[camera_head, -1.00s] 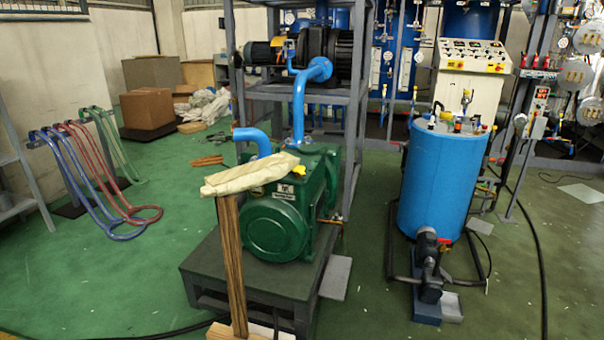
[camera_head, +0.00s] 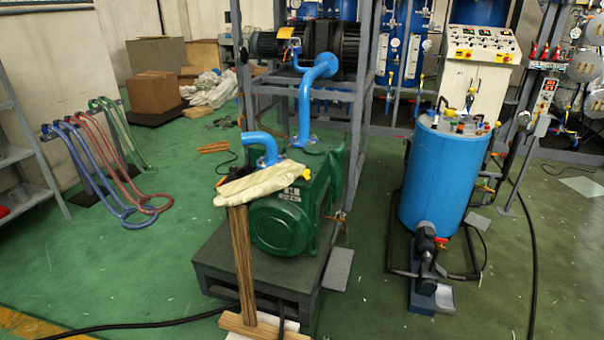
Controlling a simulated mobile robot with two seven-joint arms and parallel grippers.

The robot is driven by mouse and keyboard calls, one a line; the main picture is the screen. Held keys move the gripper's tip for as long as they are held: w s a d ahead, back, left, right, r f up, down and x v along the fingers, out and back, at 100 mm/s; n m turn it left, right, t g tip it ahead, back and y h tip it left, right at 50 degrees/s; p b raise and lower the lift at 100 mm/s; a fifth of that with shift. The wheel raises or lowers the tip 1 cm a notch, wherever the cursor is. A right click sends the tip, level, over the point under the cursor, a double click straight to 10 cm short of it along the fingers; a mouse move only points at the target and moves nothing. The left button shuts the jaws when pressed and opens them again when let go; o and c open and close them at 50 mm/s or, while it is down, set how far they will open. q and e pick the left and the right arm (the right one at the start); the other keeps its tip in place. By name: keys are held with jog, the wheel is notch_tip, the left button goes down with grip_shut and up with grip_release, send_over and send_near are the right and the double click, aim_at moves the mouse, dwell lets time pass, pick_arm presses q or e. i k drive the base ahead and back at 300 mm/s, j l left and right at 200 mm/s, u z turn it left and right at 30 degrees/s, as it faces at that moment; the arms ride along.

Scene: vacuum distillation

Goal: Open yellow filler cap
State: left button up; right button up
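The green vacuum pump (camera_head: 284,224) stands on a dark metal platform (camera_head: 215,262) near the middle of the head view. A small yellow cap (camera_head: 307,174) shows on the pump's upper side, just right of a pale cloth. The cloth (camera_head: 262,185) is draped over the top of a wooden post (camera_head: 243,258) in front of the pump and hides part of it. Neither of my grippers is in view.
A blue tank (camera_head: 436,180) stands right of the pump, with a small motor pump (camera_head: 425,245) at its foot. A grey frame (camera_head: 358,120) rises behind. Coloured hoses (camera_head: 120,180) hang at the left. Open green floor lies front left. A black cable (camera_head: 150,326) crosses the front.

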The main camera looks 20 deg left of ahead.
aim_at(306, 174)
jog(key=i+l+u, duration=0.1)
jog(key=i+u, duration=0.25)
jog(key=i+l+u, duration=0.15)
jog(key=u, duration=0.2)
jog(key=i+l+u, duration=0.35)
